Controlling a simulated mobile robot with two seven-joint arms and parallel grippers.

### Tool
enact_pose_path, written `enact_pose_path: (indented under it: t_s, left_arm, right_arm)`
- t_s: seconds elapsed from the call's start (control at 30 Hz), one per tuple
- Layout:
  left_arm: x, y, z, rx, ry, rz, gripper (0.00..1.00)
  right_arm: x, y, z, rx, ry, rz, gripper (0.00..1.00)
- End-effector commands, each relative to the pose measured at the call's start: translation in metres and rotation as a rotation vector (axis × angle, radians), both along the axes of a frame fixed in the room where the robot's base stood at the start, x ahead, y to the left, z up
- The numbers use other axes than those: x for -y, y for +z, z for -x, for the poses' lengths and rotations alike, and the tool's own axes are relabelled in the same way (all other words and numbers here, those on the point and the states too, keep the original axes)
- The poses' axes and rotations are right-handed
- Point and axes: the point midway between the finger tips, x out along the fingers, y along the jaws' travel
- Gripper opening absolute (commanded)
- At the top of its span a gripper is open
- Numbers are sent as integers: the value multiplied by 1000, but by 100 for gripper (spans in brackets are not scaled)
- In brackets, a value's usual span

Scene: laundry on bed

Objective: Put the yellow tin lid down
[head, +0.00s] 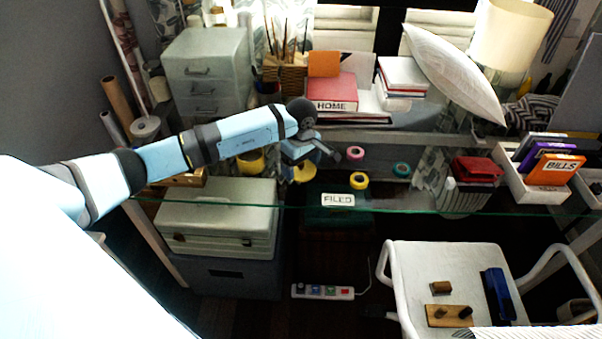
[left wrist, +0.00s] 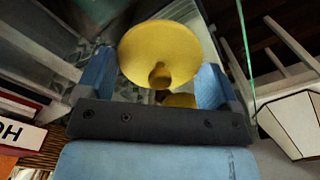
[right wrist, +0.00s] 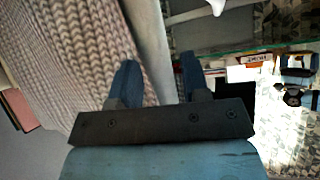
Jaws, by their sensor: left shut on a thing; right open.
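The yellow tin lid (head: 303,173) is under my left gripper (head: 312,158), above the glass desk top. In the left wrist view the round lid (left wrist: 160,45) with its small knob (left wrist: 160,76) sits between the blue fingers of my left gripper (left wrist: 155,78), which is shut on it. I cannot tell whether the lid touches the glass. A yellow tin (head: 250,161) stands on the glass to the left, partly behind my arm. My right gripper (right wrist: 157,72) is open and empty beside a knitted cloth; it is out of the head view.
The glass desk top (head: 400,200) carries yellow (head: 358,181), pink (head: 356,153) and teal (head: 401,170) tape rolls to the right. A red stapler-like object (head: 477,168) and a white file box (head: 513,180) stand further right.

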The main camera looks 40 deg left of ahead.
Motion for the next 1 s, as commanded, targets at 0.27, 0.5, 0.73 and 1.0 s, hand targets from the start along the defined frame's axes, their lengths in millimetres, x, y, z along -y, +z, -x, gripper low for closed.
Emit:
enact_pose_path:
  t_s: [0.27,0.5,0.73,1.0]
  left_arm:
    - [0,-38,1,-2,1,1,65]
    - [0,-39,0,-1,-1,0,65]
    - [0,-42,1,-1,-1,1,100]
    - [0,-38,1,-1,-1,1,100]
  right_arm:
    - [2,0,0,0,1,5,43]
    - [1,-1,0,-1,0,2,43]
    - [-1,-3,0,-4,-1,-4,43]
    - [-2,2,-1,-1,-2,-6,43]
